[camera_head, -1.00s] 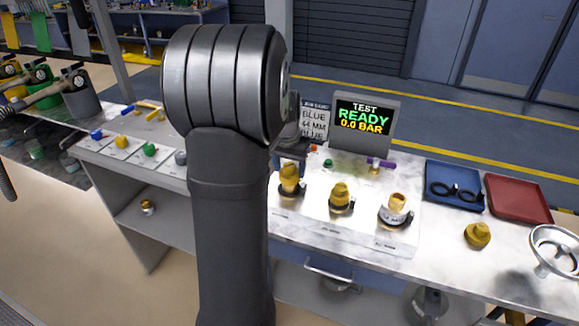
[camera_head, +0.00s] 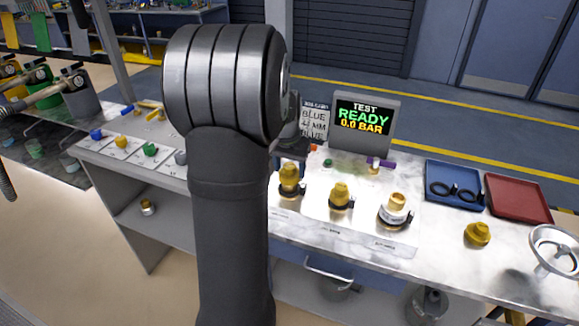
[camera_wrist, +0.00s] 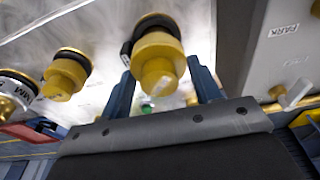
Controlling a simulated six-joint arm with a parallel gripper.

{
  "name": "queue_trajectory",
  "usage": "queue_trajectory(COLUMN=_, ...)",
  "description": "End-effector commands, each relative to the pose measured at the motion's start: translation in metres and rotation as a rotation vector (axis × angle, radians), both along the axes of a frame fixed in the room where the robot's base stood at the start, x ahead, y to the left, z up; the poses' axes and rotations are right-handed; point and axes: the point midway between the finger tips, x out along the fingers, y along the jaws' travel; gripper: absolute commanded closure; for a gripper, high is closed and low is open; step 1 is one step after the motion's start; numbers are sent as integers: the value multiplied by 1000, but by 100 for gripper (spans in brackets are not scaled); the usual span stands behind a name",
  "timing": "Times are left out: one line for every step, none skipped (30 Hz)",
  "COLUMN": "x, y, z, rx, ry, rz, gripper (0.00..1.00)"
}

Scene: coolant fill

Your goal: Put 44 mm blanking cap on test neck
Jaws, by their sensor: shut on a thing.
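My gripper (camera_wrist: 163,88) has its two blue fingers on either side of a stepped yellow cap (camera_wrist: 158,62) in the wrist view, shut on it. A black clip ring sits around the cap's far end. This appears to be the leftmost yellow piece (camera_head: 289,178) on the bench in the head view. A second yellow piece (camera_head: 341,194), also in the wrist view (camera_wrist: 64,76), stands beside it in a black clip. A brass piece with a white lettered collar (camera_head: 396,206) stands to the right. My arm hides most of the gripper in the head view. I cannot tell which piece is the test neck.
The screen (camera_head: 362,122) reads TEST READY 0.0 BAR. A blue tray (camera_head: 455,207) holds black rings; a red tray (camera_head: 520,190) is empty. A purple handle (camera_head: 383,163) is behind the pieces.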

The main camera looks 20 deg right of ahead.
Motion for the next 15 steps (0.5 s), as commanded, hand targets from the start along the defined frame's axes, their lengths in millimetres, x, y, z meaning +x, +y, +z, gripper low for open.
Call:
queue_trajectory(x=0, y=0, z=-1, rx=0, ry=0, rz=0, gripper=65)
queue_trajectory(x=0, y=0, z=-2, rx=0, ry=0, rz=0, gripper=65)
queue_trajectory(x=0, y=0, z=-3, rx=1, ry=1, rz=0, gripper=65)
queue_trajectory(x=0, y=0, z=-3, rx=1, ry=1, rz=0, gripper=65)
queue_trajectory(x=0, y=0, z=-4, rx=1, ry=1, rz=0, gripper=65)
queue_trajectory(x=0, y=0, z=-5, rx=1, ry=1, rz=0, gripper=65)
queue_trajectory(x=0, y=0, z=-6, rx=1, ry=1, rz=0, gripper=65)
queue_trajectory(x=0, y=0, z=-7, rx=1, ry=1, rz=0, gripper=65)
queue_trajectory(x=0, y=0, z=-8, rx=1, ry=1, rz=0, gripper=65)
queue_trajectory(x=0, y=0, z=-9, rx=1, ry=1, rz=0, gripper=65)
queue_trajectory(x=0, y=0, z=-9, rx=1, ry=1, rz=0, gripper=65)
queue_trajectory(x=0, y=0, z=-10, rx=1, ry=1, rz=0, gripper=65)
queue_trajectory(x=0, y=0, z=-11, rx=1, ry=1, rz=0, gripper=65)
queue_trajectory(x=0, y=0, z=-12, rx=1, ry=1, rz=0, gripper=65)
queue_trajectory(x=0, y=0, z=-13, rx=1, ry=1, rz=0, gripper=65)
